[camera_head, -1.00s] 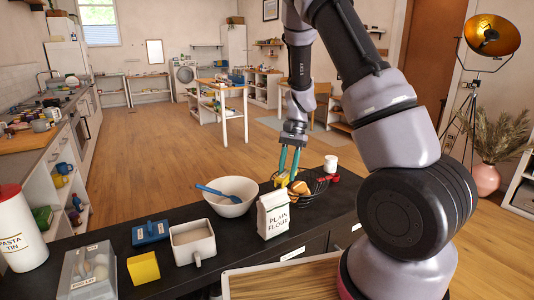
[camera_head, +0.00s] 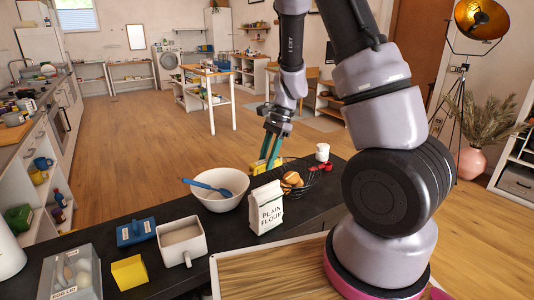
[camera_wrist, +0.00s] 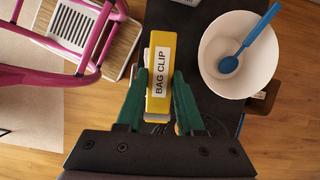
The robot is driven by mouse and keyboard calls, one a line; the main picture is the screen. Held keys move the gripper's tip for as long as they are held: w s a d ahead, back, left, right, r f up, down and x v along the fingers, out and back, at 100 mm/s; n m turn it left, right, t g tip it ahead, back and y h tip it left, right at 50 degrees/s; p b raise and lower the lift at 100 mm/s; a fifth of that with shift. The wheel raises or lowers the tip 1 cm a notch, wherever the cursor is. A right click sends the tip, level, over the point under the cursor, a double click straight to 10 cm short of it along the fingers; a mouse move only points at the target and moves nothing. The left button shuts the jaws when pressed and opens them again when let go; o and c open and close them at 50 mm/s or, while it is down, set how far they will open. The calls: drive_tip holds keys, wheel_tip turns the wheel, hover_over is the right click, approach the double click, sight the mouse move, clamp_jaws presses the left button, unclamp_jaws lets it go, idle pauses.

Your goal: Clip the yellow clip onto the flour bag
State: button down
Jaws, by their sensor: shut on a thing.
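The white paper bag labelled PLAIN FLOUR (camera_head: 266,208) stands upright on the dark counter, to the right of the white bowl. My gripper (camera_head: 270,158) is above and behind the bag, with its green fingers pointing down. In the wrist view, my gripper (camera_wrist: 160,100) is shut on a yellow clip labelled BAG CLIP (camera_wrist: 160,68). The clip (camera_head: 262,167) also shows in the head view, just above the bag's top. I cannot tell whether it touches the bag. The flour bag is not clearly seen in the wrist view.
A white bowl (camera_head: 232,180) with a blue spoon (camera_head: 205,187) stands left of the bag. A black wire basket (camera_head: 303,188) with bread and a red-handled thing is at its right.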

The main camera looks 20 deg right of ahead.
sight(265, 186)
drive_tip(key=shift+f, duration=3.6)
drive_tip(key=shift+f, duration=0.4)
drive_tip(key=shift+c, duration=2.3)
unclamp_jaws()
drive_tip(key=v, duration=1.1)
